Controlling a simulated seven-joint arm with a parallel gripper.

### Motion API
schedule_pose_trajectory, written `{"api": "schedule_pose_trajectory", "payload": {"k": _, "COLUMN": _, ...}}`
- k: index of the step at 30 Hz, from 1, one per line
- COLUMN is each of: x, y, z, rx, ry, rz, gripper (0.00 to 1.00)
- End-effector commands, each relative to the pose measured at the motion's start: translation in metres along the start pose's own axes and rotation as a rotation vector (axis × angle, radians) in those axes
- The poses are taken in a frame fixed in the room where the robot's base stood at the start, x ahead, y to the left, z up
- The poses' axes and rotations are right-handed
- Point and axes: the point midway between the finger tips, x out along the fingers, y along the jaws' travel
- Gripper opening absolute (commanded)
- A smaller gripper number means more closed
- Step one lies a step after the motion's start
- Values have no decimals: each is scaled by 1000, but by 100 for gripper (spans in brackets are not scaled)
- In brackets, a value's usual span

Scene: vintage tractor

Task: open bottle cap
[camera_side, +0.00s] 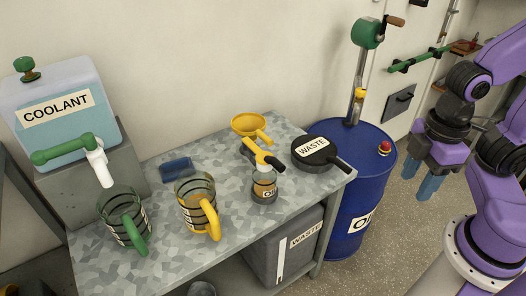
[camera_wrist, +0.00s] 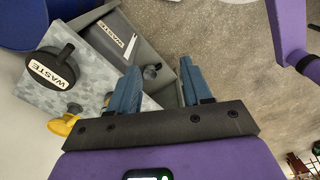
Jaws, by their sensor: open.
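A coolant container (camera_side: 62,100) with a green cap (camera_side: 27,68) on top and a green spout handle stands at the table's far left in the side view. I cannot tell which of these the task means. My gripper (camera_side: 419,182) has blue fingers and hangs right of the blue drum, well away from both. In the wrist view my gripper (camera_wrist: 158,72) is open, with nothing between its fingers.
On the table (camera_side: 165,225) are a green-handled jug (camera_side: 125,222), a yellow-handled jug (camera_side: 196,193), a yellow funnel (camera_side: 248,123), a blue block (camera_side: 176,169) and a black waste pan (camera_side: 315,153). A blue oil drum (camera_side: 350,190) stands between table and gripper. A grey waste bin (camera_side: 283,250) sits below.

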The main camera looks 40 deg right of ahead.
Motion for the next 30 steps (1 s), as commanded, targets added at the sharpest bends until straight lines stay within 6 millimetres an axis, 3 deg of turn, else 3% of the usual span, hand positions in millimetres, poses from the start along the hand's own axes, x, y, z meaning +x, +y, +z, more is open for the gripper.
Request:
{"api": "schedule_pose_trajectory", "payload": {"k": 5, "x": 10, "y": 5, "z": 2, "rx": -74, "ry": -91, "rz": 50, "gripper": 48}}
{"api": "schedule_pose_trajectory", "payload": {"k": 11, "x": 34, "y": 27, "z": 6, "rx": -319, "ry": -358, "rz": 230, "gripper": 48}}
{"api": "schedule_pose_trajectory", "payload": {"k": 16, "x": 46, "y": 50, "z": -3, "rx": -559, "ry": -581, "rz": 422, "gripper": 48}}
{"api": "schedule_pose_trajectory", "payload": {"k": 24, "x": 60, "y": 74, "z": -44, "rx": -955, "ry": -872, "rz": 765, "gripper": 48}}
{"api": "schedule_pose_trajectory", "payload": {"k": 30, "x": 74, "y": 73, "z": -90, "rx": -1261, "ry": -1032, "rz": 1047, "gripper": 48}}
